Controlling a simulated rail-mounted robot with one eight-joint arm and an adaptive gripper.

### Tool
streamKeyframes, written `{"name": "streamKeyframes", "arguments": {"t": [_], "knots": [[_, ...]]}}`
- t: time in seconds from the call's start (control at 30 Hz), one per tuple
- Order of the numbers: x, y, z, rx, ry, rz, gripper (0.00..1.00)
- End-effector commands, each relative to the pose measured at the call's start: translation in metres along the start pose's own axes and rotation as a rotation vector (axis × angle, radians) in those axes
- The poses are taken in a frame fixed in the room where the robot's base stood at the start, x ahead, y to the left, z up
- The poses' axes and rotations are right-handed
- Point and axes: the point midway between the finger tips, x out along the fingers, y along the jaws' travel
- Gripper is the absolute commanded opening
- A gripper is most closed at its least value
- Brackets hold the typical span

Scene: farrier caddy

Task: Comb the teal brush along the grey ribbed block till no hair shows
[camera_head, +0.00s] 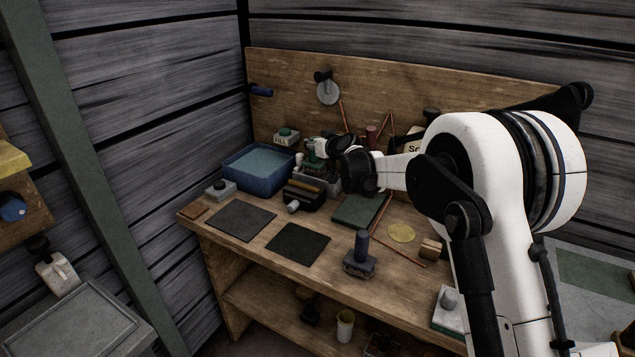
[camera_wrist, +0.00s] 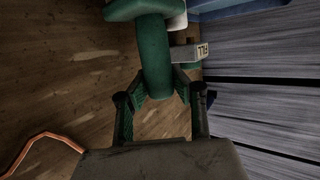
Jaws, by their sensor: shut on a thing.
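The teal brush (camera_wrist: 155,55) shows in the wrist view as a thick green handle with a crosspiece at the picture's top. My gripper (camera_wrist: 158,92) is shut on the handle, one finger on each side. The brush's bristles and any hair are hidden. In the head view my gripper (camera_head: 320,148) is over the back of the bench, right of the blue tub. A grey open-topped container (camera_head: 331,183) stands below it. I cannot make out ribs on any grey block in either view, so the grey ribbed block is not certain.
The blue tub (camera_head: 258,184) holds what looks like water. A box marked FILL (camera_head: 286,139) stands behind it; a black tool holder (camera_head: 303,197) is in front. Dark mats (camera_head: 241,221) and a blue-handled block (camera_head: 359,264) lie nearer. The backboard (camera_head: 290,90) closes the rear.

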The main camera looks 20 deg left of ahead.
Motion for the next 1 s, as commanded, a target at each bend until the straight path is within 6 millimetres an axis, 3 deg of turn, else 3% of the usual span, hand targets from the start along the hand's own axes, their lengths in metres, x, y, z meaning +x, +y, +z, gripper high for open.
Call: {"name": "streamKeyframes", "arguments": {"t": [0.5, 1.0], "knots": [[-0.026, 0.018, 0.006, 0.0, 0.0, 0.001, 0.0], [-0.03, 0.022, 0.008, 0.0, 0.0, 0.001, 0.0]]}}
